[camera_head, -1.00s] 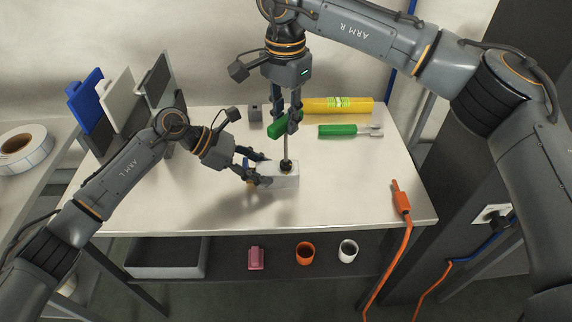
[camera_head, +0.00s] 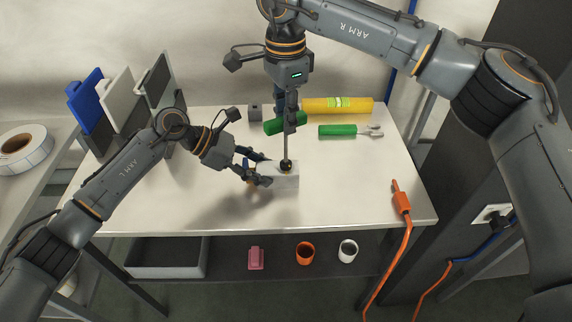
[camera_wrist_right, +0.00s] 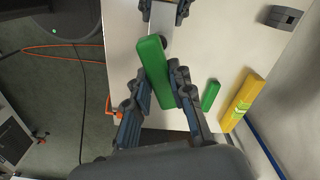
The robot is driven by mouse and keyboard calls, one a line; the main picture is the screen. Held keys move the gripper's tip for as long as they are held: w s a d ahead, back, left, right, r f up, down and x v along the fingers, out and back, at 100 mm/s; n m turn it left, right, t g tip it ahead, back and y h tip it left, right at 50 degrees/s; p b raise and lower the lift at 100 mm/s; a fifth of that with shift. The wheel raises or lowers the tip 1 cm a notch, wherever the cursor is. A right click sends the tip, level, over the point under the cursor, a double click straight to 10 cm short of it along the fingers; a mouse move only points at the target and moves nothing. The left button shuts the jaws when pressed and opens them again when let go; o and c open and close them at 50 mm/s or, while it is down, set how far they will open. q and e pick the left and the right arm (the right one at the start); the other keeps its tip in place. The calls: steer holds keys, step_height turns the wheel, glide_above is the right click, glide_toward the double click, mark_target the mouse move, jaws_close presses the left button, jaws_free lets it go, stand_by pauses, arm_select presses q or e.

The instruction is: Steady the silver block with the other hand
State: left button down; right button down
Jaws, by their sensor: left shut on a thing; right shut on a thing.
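A yellow spirit level (camera_head: 318,105), a green-handled tool (camera_head: 340,131) and a small grey block (camera_head: 254,112) lie at the back. An orange plug and cable (camera_head: 401,201) lie at the right edge. Upright panels (camera_head: 118,97) stand at the left. The front left tabletop is clear.

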arm_select(q)
steer(key=shift+s+a+f, duration=0.1)
steer(key=shift+f, duration=0.25)
arm_select(e)
steer(key=shift+m, duration=1.2)
steer(key=shift+m, duration=1.8)
steer(key=shift+m, duration=0.9)
steer(key=shift+n, duration=0.5)
steer(key=shift+r, duration=0.15)
